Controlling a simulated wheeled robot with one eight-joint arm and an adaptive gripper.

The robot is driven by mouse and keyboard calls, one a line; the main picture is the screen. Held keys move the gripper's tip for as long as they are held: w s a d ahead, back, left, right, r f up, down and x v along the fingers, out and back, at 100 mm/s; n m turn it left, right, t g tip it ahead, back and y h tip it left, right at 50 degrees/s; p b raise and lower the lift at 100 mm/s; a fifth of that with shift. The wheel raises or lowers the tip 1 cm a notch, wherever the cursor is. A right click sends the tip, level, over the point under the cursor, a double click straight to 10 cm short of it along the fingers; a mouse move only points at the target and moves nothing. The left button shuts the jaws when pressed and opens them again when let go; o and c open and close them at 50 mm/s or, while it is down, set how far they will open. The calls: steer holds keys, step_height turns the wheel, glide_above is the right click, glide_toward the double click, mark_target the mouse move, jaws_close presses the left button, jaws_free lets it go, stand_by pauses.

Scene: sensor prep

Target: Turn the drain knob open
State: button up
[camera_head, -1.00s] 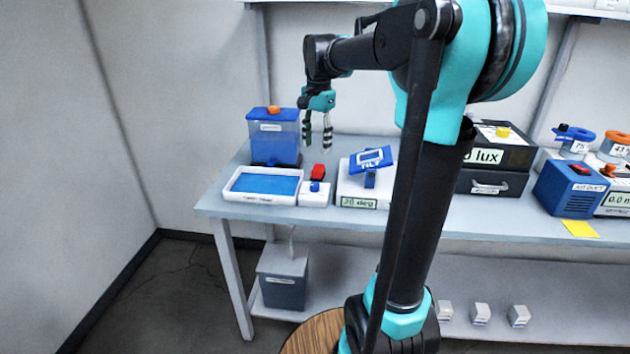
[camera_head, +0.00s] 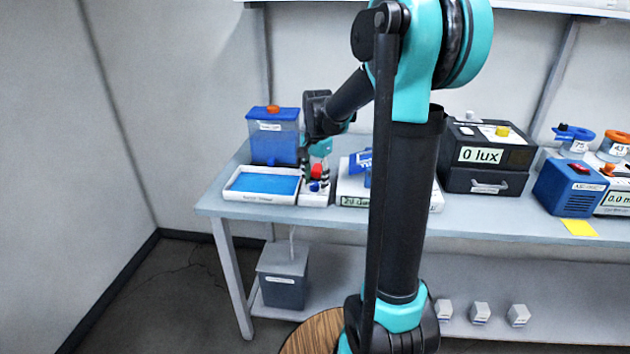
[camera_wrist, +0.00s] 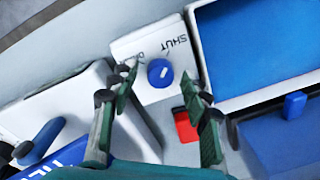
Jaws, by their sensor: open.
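The drain knob (camera_wrist: 159,72) is a small round blue knob on a white box (camera_wrist: 150,42) beside the blue-filled tray. The word SHUT shows on the box, and a second label is mostly hidden by a finger. A pale mark shows on the knob's top. My gripper (camera_wrist: 158,76) is open, with one fingertip on each side of the knob and gaps showing between them. Fingertip height cannot be told exactly.
A red block (camera_wrist: 185,125) sits close behind the knob, between the fingers in the wrist view. The white tray (camera_head: 232,194) and a blue-lidded tank (camera_head: 274,140) stand left. A tilt unit (camera_head: 352,190) stands close right. A lux box (camera_head: 487,180) is farther right.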

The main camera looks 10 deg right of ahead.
steer(key=shift+c, duration=0.3)
jaws_close()
steer(key=shift+n, duration=0.4)
steer(key=n, duration=0.3)
steer(key=shift+n, duration=0.4)
steer(key=n, duration=0.4)
steer(key=shift+w+n, duration=0.1)
steer(key=shift+n, duration=0.2)
steer(key=n, duration=0.4)
steer(key=shift+g, duration=0.3)
steer(key=n, duration=0.4)
steer(key=shift+n, duration=0.3)
